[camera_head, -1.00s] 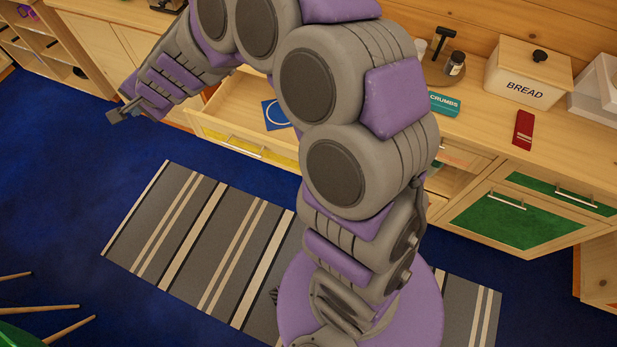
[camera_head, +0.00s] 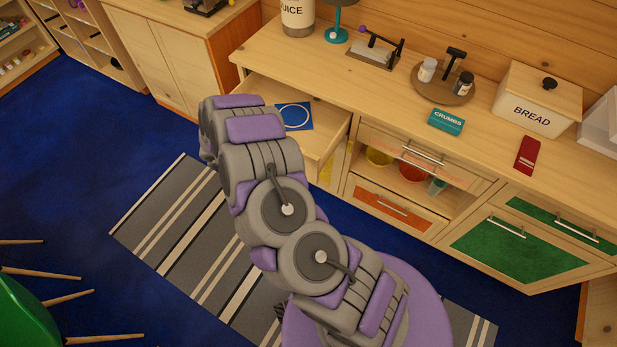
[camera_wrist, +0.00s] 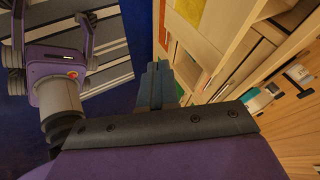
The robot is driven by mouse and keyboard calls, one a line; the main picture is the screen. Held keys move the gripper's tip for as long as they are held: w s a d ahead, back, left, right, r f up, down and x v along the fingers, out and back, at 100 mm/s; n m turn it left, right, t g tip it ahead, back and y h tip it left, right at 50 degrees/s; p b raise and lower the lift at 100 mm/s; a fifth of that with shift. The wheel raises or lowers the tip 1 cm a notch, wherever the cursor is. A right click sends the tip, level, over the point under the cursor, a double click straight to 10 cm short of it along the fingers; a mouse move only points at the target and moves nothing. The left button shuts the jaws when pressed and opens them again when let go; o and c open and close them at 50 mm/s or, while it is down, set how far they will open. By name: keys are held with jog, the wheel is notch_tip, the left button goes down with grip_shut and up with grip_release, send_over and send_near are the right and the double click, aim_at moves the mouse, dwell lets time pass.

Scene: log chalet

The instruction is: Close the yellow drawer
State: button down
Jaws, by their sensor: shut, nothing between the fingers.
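The yellow drawer (camera_head: 334,136) stands pulled out below the counter in the head view. It is wooden, and only a sliver of its yellow front shows beside my arm. A blue card with a white ring (camera_head: 294,116) lies inside it. My arm covers most of the drawer front and hides the gripper in the head view. In the wrist view my gripper (camera_wrist: 158,72) is shut and empty, with wooden cabinet fronts beyond it. A yellow patch shows at the top there, but I cannot tell whether it is this drawer. Contact with the drawer cannot be seen.
The counter (camera_head: 385,105) holds a bread box (camera_head: 535,100), a tray with jars (camera_head: 443,90), a crumbs box (camera_head: 446,122) and a red packet (camera_head: 527,155). Green-fronted cabinets (camera_head: 515,245) are at right. A striped rug (camera_head: 180,225) covers the floor in front.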

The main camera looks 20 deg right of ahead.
send_near(314, 177)
notch_tip(314, 177, down, 4)
jog(key=s, duration=0.3)
jog(key=w+d+b, duration=0.1)
jog(key=w+d, duration=0.1)
jog(key=w, duration=0.1)
jog(key=shift+d, duration=0.35)
